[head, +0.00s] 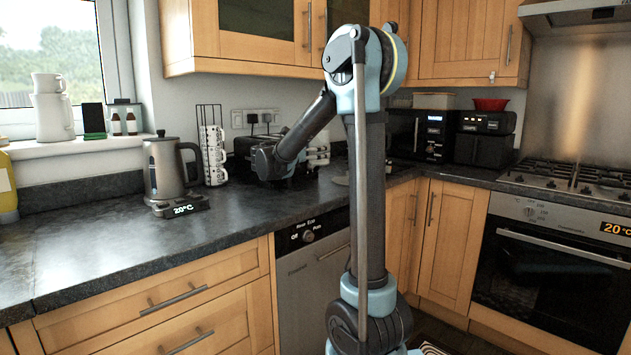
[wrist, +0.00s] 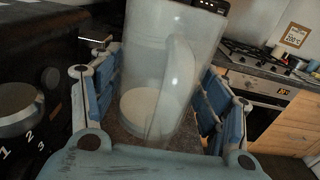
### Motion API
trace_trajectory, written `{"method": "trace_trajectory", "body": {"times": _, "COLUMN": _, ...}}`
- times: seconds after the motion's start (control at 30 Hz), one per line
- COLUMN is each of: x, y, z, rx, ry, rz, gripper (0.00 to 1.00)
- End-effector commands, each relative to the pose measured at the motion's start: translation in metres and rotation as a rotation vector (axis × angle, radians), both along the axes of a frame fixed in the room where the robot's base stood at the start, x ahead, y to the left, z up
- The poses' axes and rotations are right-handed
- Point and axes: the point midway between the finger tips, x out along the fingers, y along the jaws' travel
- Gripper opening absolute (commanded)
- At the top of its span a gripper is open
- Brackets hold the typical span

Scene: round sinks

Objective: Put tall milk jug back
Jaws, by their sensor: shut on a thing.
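The tall milk jug (wrist: 168,75) is clear, with a pale disc of what may be milk or its base showing low inside. It stands between the two blue-padded fingers of my gripper (wrist: 157,100) in the wrist view. My gripper is shut on the jug, which looks tilted in this view. In the head view my arm hides most of the gripper and I cannot make out the jug. The jug's underside is hidden, so I cannot tell whether it touches the counter.
A black toaster (wrist: 45,75) with a numbered dial is close on the left in the wrist view. A kettle (head: 165,170) and a mug rack (head: 213,150) stand left of my arm. The counter's left front (head: 90,240) is clear. A microwave (head: 418,135) stands behind, right.

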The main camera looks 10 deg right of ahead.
Motion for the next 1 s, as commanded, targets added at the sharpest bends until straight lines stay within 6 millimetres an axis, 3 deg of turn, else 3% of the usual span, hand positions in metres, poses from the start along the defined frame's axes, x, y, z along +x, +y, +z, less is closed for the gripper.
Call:
{"method": "trace_trajectory", "body": {"times": 0.3, "x": 0.0, "y": 0.0, "z": -0.054, "rx": 0.0, "ry": 0.0, "rz": 0.0, "gripper": 0.28}}
{"method": "trace_trajectory", "body": {"times": 1.0, "x": 0.0, "y": -0.001, "z": -0.102, "rx": 0.0, "ry": 0.0, "rz": -0.002, "gripper": 0.28}}
